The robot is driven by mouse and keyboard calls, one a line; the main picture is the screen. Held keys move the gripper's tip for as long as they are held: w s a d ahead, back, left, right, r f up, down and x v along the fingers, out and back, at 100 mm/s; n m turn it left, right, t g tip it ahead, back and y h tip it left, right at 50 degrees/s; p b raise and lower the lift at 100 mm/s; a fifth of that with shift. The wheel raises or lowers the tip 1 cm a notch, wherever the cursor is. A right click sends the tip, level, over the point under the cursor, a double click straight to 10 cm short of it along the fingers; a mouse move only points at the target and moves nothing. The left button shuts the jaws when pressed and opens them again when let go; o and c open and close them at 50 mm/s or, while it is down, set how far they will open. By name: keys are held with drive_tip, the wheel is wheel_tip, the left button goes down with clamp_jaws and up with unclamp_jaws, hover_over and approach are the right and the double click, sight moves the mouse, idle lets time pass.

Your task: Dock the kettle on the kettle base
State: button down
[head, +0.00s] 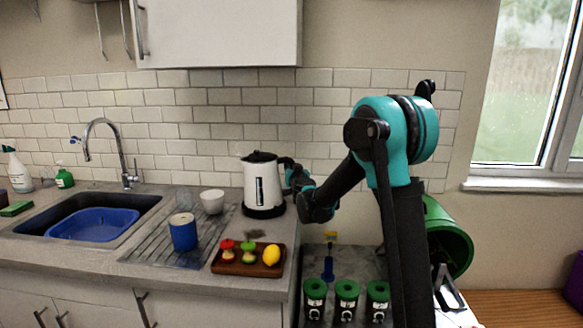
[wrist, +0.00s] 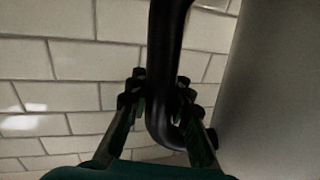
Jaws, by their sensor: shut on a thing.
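The white kettle (head: 262,187) stands upright on the counter near the wall, with a dark lid and a dark window strip on its front. The black kettle base (head: 264,211) shows directly under it. I see no clear gap between them, but I cannot tell whether the kettle is fully seated. My gripper (head: 288,172) is at the kettle's right side, shut on its handle. In the wrist view, my gripper's fingers (wrist: 160,97) sit on both sides of the black handle (wrist: 168,35). The kettle's body (wrist: 270,90) fills the right side there.
A white bowl (head: 212,201) and a blue canister (head: 183,232) stand left of the kettle. A wooden board (head: 230,268) with toy fruit lies in front. Several green-lidded containers (head: 346,290) stand at the lower right. The sink (head: 35,222) holds a blue basin (head: 92,224).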

drive_tip(key=shift+f, duration=0.25)
drive_tip(key=c, duration=1.7)
unclamp_jaws()
drive_tip(key=shift+v, duration=5.5)
